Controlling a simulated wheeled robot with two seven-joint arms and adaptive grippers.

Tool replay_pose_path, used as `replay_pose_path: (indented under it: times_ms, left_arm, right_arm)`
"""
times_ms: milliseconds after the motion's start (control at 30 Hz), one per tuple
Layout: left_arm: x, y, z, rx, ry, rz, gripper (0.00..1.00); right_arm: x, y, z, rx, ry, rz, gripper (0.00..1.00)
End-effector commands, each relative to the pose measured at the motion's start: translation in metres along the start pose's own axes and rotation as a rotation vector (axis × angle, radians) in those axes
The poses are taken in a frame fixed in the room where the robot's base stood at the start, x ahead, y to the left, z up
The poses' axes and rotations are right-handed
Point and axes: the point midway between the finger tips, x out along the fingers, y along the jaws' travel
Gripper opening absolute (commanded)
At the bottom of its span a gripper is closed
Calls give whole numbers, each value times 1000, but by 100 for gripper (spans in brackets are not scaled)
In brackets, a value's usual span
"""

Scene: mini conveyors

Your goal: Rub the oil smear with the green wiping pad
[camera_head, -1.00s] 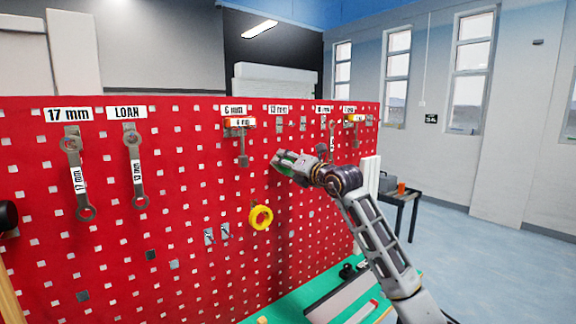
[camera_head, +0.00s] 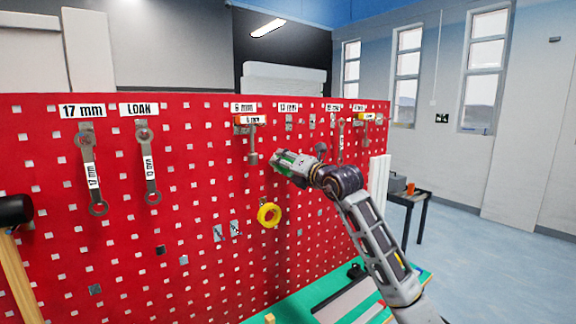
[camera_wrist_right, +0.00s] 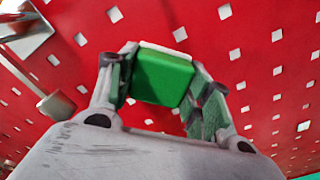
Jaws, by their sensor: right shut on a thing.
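My right gripper (camera_head: 283,160) is at the red pegboard (camera_head: 200,205), below the row of size labels. In the right wrist view the right gripper (camera_wrist_right: 165,80) is shut on the green wiping pad (camera_wrist_right: 162,76), which sits between its two fingers facing the board. In the head view only a little green shows at the gripper's tip. Whether the pad touches the board I cannot tell. I see no oil smear clearly; the gripper may hide it. My left gripper is not in view.
Wrenches hang at the left (camera_head: 90,172) and under the LOAN label (camera_head: 148,170). A hanging tool (camera_head: 253,145) is just left of my right gripper. A yellow tape ring (camera_head: 269,215) hangs below. A green bench top (camera_head: 290,297) lies underneath.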

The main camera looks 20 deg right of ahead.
Motion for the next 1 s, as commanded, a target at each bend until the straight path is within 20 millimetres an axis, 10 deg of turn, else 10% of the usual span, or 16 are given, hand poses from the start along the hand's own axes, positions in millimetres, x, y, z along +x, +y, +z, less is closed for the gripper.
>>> replay_pose_path:
  times_ms: [1000]
  left_arm:
    - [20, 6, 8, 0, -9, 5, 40]
  right_arm:
    - [-42, -1, 0, -1, -1, 0, 30]
